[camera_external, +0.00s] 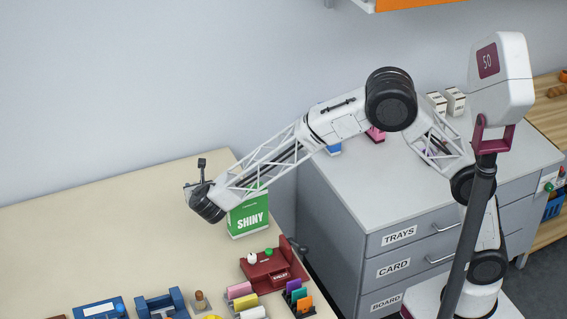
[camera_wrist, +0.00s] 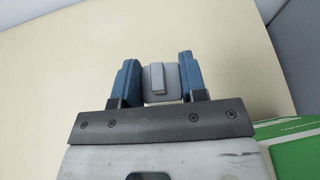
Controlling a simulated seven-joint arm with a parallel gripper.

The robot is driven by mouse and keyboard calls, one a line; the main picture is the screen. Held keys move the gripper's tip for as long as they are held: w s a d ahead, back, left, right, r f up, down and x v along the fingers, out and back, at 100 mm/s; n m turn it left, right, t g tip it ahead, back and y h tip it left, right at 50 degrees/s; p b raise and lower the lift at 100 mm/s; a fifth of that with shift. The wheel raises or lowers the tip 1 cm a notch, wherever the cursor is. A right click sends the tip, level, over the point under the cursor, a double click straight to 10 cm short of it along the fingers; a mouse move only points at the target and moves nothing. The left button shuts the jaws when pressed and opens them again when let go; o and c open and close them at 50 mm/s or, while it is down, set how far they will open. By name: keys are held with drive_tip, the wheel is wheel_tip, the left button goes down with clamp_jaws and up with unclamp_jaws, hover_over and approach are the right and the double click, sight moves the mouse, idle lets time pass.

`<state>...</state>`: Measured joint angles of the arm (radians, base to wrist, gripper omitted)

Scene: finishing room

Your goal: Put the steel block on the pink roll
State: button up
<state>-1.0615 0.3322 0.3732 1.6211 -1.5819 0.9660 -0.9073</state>
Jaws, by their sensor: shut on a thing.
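My gripper (camera_wrist: 160,82) has two blue fingers, and in the wrist view they are shut on a small light-grey block, the steel block (camera_wrist: 158,79), with a raised bar on its face. In the external view my gripper end is over the back of the table, left of the green box; the fingers and block cannot be made out there. A pink roll (camera_external: 239,290) lies near the table's front right, beside yellow and white rolls, well apart from my gripper.
A green SHINY box (camera_external: 248,216) stands close to my wrist; its edge shows in the wrist view (camera_wrist: 292,150). A dark red stand (camera_external: 270,272), a blue holder (camera_external: 160,303) and a coloured card rack (camera_external: 299,298) crowd the front. The table's left (camera_external: 90,245) is clear.

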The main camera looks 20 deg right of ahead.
drive_tip(key=r, duration=0.2)
drive_tip(key=shift+w+d+r, duration=0.15)
drive_tip(key=shift+d+r, duration=0.1)
drive_tip(key=shift+r, duration=0.1)
drive_tip(key=w+d+m+g+h, duration=0.15)
drive_tip(key=w+d, duration=0.25)
drive_tip(key=d, duration=0.9)
drive_tip(key=w+d+r+m+h, duration=0.1)
drive_tip(key=w+d+m+h, duration=0.3)
drive_tip(key=d, duration=0.9)
drive_tip(key=w+d+m+g+h, duration=0.15)
drive_tip(key=w+d, duration=0.35)
drive_tip(key=d, duration=0.8)
drive_tip(key=s+d+m+g+h, duration=0.2)
drive_tip(key=d, duration=1.2)
drive_tip(key=s+d+m+g+h, duration=0.1)
drive_tip(key=s+d+m+h, duration=0.1)
drive_tip(key=d, duration=1.2)
drive_tip(key=s+d+f+m+g+h, duration=0.1)
drive_tip(key=s+d+m+g, duration=0.25)
drive_tip(key=s+d, duration=0.85)
drive_tip(key=s+d+m+g+h, duration=0.1)
drive_tip(key=s+d+m+g, duration=0.25)
drive_tip(key=s+d, duration=0.85)
drive_tip(key=w+d+f, duration=0.3)
drive_tip(key=f, duration=0.5)
drive_tip(key=shift+f+g, duration=0.2)
drive_tip(key=shift+g, duration=0.1)
drive_tip(key=shift+w+d, duration=0.1)
drive_tip(key=shift+d, duration=0.05)
